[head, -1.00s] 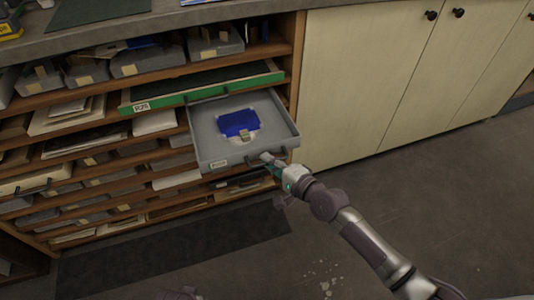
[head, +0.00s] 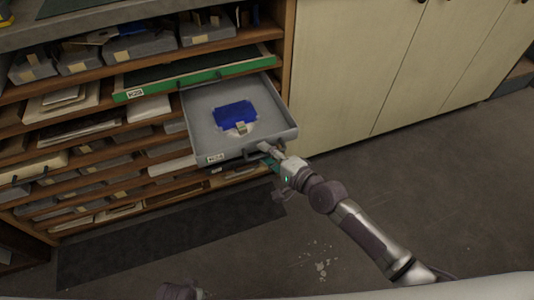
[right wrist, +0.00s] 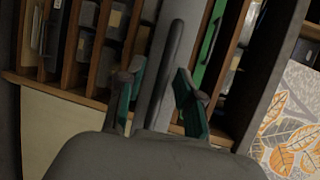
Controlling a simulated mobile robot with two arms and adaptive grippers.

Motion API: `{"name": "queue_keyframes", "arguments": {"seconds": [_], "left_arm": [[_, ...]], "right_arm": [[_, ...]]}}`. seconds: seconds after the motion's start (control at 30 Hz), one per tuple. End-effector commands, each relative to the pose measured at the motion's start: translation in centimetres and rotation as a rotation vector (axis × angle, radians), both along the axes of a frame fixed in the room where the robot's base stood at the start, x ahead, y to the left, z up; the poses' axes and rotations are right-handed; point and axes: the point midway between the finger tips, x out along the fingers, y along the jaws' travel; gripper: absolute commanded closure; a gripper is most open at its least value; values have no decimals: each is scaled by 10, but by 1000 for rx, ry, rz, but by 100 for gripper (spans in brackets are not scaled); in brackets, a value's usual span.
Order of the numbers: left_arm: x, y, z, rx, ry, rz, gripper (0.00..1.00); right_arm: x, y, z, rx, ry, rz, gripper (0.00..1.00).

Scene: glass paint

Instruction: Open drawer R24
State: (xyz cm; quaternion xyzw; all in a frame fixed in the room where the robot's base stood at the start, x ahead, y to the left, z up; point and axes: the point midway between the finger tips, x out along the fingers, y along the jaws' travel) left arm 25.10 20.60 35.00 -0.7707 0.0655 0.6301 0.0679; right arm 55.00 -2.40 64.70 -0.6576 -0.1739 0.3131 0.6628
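A grey drawer (head: 203,135) stands pulled out of the wooden drawer rack, with a blue object (head: 236,115) inside. Its front carries a small label (head: 213,159), too small to read surely, and a dark handle, which also shows in the right wrist view (right wrist: 175,48). My right gripper (head: 266,150) is at the right part of this drawer's front. In the right wrist view its two teal-padded fingers (right wrist: 160,98) stand apart, one on each side of the handle, with visible gaps.
A green-fronted drawer (head: 200,78) sticks out slightly just above the grey one. The wooden rack (head: 284,60) holds several grey boxes and papers. Cream cupboard doors (head: 350,70) stand to the right.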

Motion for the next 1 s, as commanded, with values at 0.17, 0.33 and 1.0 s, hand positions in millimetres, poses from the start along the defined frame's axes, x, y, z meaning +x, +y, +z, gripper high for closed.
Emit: {"name": "queue_keyframes", "arguments": {"seconds": [0.17, 0.33, 1.0], "left_arm": [[0, 0, 0, 0, 0, 0, 60], [-1, -1, 0, -3, 2, -1, 60], [0, 0, 0, -1, 0, 0, 60]], "right_arm": [[0, 0, 0, 0, 0, 0, 63], [-6, -4, 1, 1, 1, 1, 63], [-88, -76, 21, -1, 0, 1, 63]]}}
